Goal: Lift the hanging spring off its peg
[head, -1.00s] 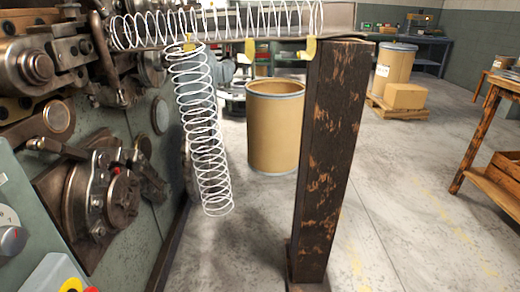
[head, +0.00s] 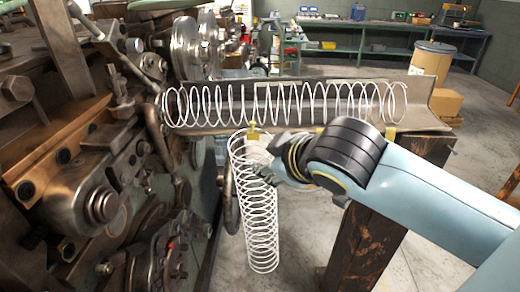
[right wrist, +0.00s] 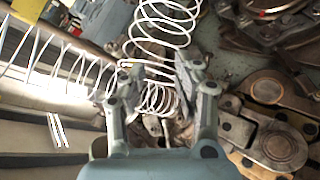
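The hanging spring (head: 262,235) is a long white wire coil. It hangs nearly upright below a yellow peg (head: 253,131) on the front of the trough, its lower end free. My right gripper (head: 268,165) comes from the right to the spring's upper part; the arm partly hides its fingers. In the right wrist view, the two fingers (right wrist: 155,80) stand apart, one on each side of the spring (right wrist: 165,22), with coils between them. I see no clear grip on the wire. My left gripper is not in view.
A second spring (head: 285,103) lies in the metal trough (head: 435,125) above. A rusty post (head: 365,245) carries the trough. The coiling machine (head: 85,195) crowds the left side. A drum (head: 433,60) and a workbench (head: 350,55) are farther back.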

